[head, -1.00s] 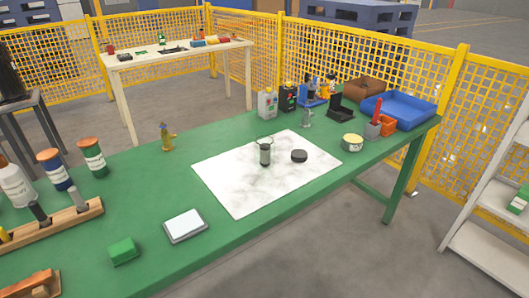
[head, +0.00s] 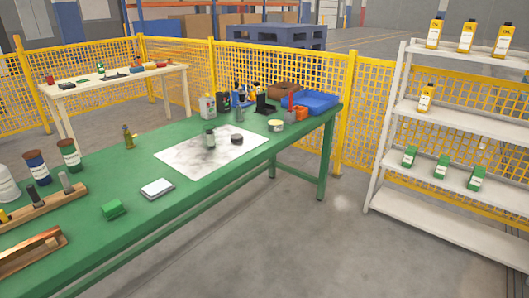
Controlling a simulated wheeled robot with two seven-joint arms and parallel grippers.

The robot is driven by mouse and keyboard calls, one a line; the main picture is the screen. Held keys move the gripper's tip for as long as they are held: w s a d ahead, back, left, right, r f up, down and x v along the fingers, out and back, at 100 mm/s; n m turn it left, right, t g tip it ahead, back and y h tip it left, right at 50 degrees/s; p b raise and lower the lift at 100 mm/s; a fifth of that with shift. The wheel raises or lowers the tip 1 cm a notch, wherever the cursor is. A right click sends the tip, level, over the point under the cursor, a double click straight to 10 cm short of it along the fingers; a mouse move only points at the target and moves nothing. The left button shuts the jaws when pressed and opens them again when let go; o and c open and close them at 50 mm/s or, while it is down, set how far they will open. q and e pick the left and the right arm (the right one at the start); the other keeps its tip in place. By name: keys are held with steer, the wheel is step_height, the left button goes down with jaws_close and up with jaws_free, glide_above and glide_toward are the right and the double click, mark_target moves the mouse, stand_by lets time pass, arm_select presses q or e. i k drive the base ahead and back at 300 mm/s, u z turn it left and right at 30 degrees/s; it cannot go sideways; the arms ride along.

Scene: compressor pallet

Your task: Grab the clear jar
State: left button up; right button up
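A small clear jar (head: 210,139) with a dark band stands upright on the white marbled sheet (head: 190,160) on the green table (head: 150,208). A dark round lid-like disc (head: 237,139) lies to its right on the same sheet. Neither of my grippers shows in the head view.
A white-faced device (head: 157,188) and a green block (head: 114,208) lie near the front edge. Bottles, a blue tray (head: 318,103) and a tin (head: 276,126) stand at the far right end. A white shelf (head: 450,125) stands at right. The floor before the table is clear.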

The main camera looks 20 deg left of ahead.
mark_target(209, 132)
steer(key=z, duration=0.4)
steer(key=i, duration=1)
steer(key=u, duration=0.6)
steer(key=i, duration=1.15)
steer(key=u, duration=1.2)
